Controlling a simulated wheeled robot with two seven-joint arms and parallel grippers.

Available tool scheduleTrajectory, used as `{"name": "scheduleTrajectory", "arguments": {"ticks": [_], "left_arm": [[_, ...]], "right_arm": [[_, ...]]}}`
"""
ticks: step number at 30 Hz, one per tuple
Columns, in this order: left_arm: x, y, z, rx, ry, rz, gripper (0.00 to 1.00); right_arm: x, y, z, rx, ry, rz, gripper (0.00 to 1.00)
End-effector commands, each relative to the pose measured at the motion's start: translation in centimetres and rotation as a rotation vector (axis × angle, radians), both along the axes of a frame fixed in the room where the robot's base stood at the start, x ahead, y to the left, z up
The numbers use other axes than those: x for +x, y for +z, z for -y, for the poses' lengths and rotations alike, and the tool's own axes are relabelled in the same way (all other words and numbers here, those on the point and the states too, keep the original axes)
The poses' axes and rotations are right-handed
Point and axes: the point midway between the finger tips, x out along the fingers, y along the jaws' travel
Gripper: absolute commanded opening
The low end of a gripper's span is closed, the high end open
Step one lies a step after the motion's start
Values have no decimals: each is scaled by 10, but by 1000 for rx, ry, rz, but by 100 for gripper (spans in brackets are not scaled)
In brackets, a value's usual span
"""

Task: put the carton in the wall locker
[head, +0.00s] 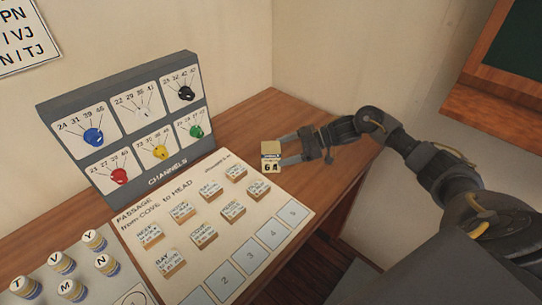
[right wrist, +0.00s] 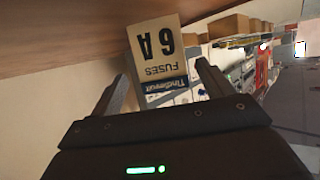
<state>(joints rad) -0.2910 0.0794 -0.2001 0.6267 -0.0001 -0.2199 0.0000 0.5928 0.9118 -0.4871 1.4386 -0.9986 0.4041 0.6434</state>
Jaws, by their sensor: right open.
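The carton (head: 271,157) is a small cream and dark box marked "6A" and "FUSES". It stands on the wooden desk top near the back, right of the channels panel. My right gripper (head: 283,150) is open, its fingers pointing left at the carton. In the right wrist view the carton (right wrist: 159,62) shows upside down between the two fingertips (right wrist: 161,72), with visible gaps on both sides. My left gripper is not in view. I cannot make out the wall locker for certain in either view.
The channels panel (head: 127,121) with coloured knobs stands at the back left. A passage board (head: 213,232) with several small wooden tiles lies in front. Several round lettered pieces (head: 62,263) stand at lower left. A wood-framed dark green panel (head: 516,55) is at upper right.

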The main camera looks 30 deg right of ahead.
Motion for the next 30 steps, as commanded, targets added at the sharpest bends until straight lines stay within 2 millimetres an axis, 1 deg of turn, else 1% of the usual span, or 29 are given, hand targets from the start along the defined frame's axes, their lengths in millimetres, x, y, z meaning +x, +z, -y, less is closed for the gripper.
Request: {"name": "scheduleTrajectory", "arguments": {"ticks": [2, 6, 9, 12, 19, 20, 30], "left_arm": [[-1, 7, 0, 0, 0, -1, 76], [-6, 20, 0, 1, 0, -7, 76], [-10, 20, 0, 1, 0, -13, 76], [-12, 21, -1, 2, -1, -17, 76], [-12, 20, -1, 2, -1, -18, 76], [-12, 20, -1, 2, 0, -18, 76], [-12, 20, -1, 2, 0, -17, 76]], "right_arm": [[3, 0, -9, 4, 3, -2, 80], [10, -6, -29, 3, 4, -3, 80], [15, -13, -38, 3, 1, 0, 80], [17, -17, -44, 1, 2, 0, 80], [18, -19, -44, 0, 2, -1, 80], [18, -19, -44, 1, 2, 0, 77], [18, -18, -44, 1, 2, 0, 33]]}}
